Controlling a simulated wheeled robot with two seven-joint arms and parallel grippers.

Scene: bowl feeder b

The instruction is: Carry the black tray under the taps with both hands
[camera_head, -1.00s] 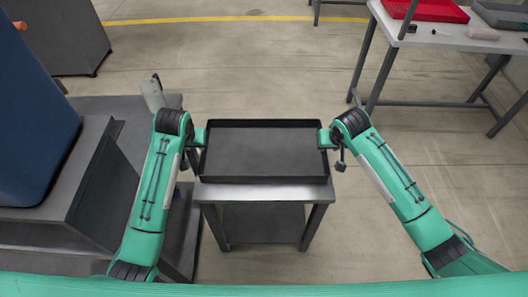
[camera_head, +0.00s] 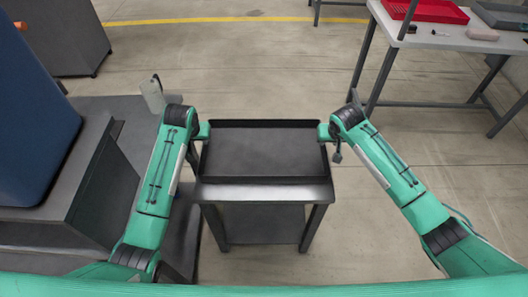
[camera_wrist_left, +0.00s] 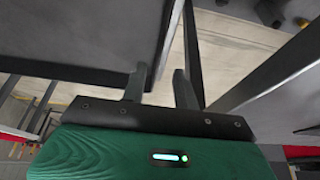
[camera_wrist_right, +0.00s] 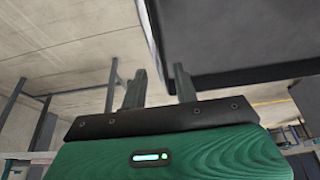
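The black tray (camera_head: 264,179) lies flat and looks empty on a small grey stand (camera_head: 265,193) in the head view. My left gripper (camera_head: 205,130) is at the tray's left wall, near its far corner. In the left wrist view its fingers (camera_wrist_left: 161,88) are apart beside the tray's dark edge (camera_wrist_left: 80,35). My right gripper (camera_head: 322,131) is at the right wall, near the far corner. In the right wrist view its fingers (camera_wrist_right: 159,86) are apart, with the tray wall (camera_wrist_right: 152,30) close to the gap. Contact cannot be told. I cannot make out any taps.
A dark grey machine (camera_head: 85,180) with a blue body (camera_head: 35,110) stands close at left, with a small grey part (camera_head: 153,95) upright beside my left arm. A table (camera_head: 450,40) with a red tray (camera_head: 432,10) is at back right. The floor beyond the stand is clear.

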